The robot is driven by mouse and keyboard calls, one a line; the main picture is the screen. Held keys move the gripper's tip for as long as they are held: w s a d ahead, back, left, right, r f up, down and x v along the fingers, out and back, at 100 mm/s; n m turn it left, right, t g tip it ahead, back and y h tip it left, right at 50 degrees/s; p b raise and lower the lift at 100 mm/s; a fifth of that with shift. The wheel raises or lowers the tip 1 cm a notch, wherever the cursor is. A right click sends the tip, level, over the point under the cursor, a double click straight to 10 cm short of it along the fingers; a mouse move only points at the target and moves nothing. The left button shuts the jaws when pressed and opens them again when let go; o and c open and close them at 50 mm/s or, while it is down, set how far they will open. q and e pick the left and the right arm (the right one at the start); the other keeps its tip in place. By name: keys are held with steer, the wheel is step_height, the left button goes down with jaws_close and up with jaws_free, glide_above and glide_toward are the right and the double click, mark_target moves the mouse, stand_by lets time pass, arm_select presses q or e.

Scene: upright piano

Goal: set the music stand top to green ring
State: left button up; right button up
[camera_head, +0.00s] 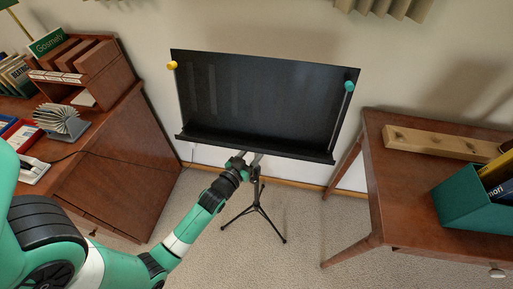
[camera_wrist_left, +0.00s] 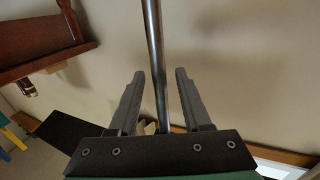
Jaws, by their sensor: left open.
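The music stand has a wide black top (camera_head: 262,105), tilted back, with a ledge along its lower edge. A yellow knob (camera_head: 172,65) is at its upper left corner and a green-teal knob (camera_head: 349,86) at its upper right. Its tripod legs (camera_head: 258,211) stand on the carpet. My left gripper (camera_head: 247,160) is just below the ledge, at the stand's pole. In the left wrist view the grey metal pole (camera_wrist_left: 153,40) runs between the open fingers of my left gripper (camera_wrist_left: 159,76), with a gap visible at the right finger. I cannot make out a green ring on the pole.
A wooden desk (camera_head: 125,165) with books and a letter rack is on the left. A wooden table (camera_head: 400,205) on the right holds a long wooden block (camera_head: 440,143) and a green box (camera_head: 462,212). The wall is close behind the stand. Carpet is free around the tripod.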

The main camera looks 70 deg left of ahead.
arm_select(q)
jaws_close()
stand_by(1.3)
